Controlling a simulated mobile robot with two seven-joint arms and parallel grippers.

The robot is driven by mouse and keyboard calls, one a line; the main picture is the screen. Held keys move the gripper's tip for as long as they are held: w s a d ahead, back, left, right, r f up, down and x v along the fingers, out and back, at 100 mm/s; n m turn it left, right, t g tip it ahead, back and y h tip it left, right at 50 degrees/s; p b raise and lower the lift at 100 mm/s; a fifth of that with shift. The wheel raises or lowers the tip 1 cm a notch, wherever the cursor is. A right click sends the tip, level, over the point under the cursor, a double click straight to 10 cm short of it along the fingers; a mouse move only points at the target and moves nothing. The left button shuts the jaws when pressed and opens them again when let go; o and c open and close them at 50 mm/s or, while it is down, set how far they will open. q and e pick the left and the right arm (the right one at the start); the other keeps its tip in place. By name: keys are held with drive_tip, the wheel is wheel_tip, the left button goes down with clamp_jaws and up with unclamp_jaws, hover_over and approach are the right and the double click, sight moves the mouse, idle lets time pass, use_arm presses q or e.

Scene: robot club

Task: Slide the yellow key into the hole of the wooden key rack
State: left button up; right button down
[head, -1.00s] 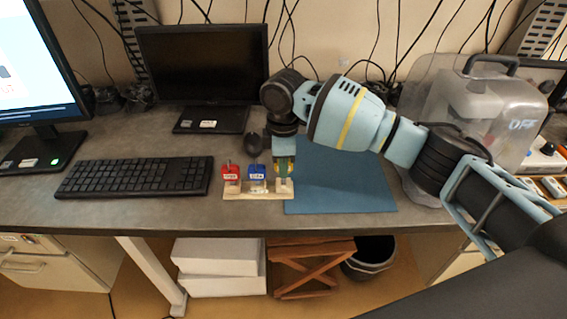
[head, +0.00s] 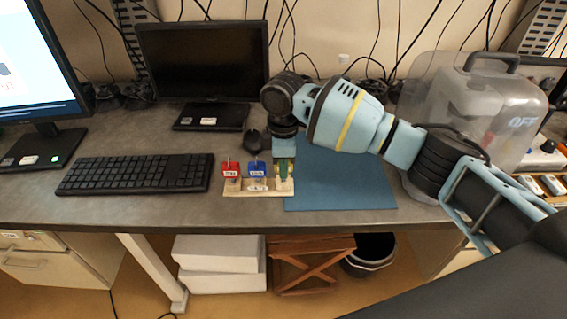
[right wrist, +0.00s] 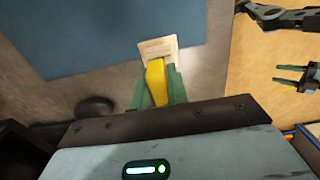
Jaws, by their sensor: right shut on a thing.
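The wooden key rack (head: 233,189) stands on the desk at the left edge of the blue mat. A red key (head: 231,169) and a blue key (head: 256,169) sit at its left and middle places. My right gripper (head: 284,174) is at the rack's right end, fingers pointing down. It is shut on the yellow key (right wrist: 156,82), which shows between its green fingers in the right wrist view, with the rack's pale wood (right wrist: 158,48) just beyond. Whether the key is in the hole is hidden. My left gripper (right wrist: 280,75) is open and empty, away from the rack.
A black keyboard (head: 133,174) lies left of the rack and a mouse (head: 254,141) behind it. A monitor (head: 203,65) stands at the back. The blue mat (head: 345,185) is clear. A clear-covered case (head: 478,105) stands at the right.

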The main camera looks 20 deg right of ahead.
use_arm(q)
drive_tip(key=shift+a, duration=0.1)
use_arm(e)
drive_tip(key=shift+f, duration=0.45)
idle(0.4)
drive_tip(key=c, duration=0.9)
unclamp_jaws()
use_arm(q)
drive_tip(key=shift+w, duration=0.1)
use_arm(e)
drive_tip(key=shift+r+p, duration=0.5)
drive_tip(key=shift+r, duration=1.9)
use_arm(q)
drive_tip(key=shift+w+r+t, duration=0.3)
drive_tip(key=shift+w+r, duration=0.7)
drive_tip(key=shift+r, duration=0.3)
use_arm(e)
drive_tip(key=shift+r, duration=1.1)
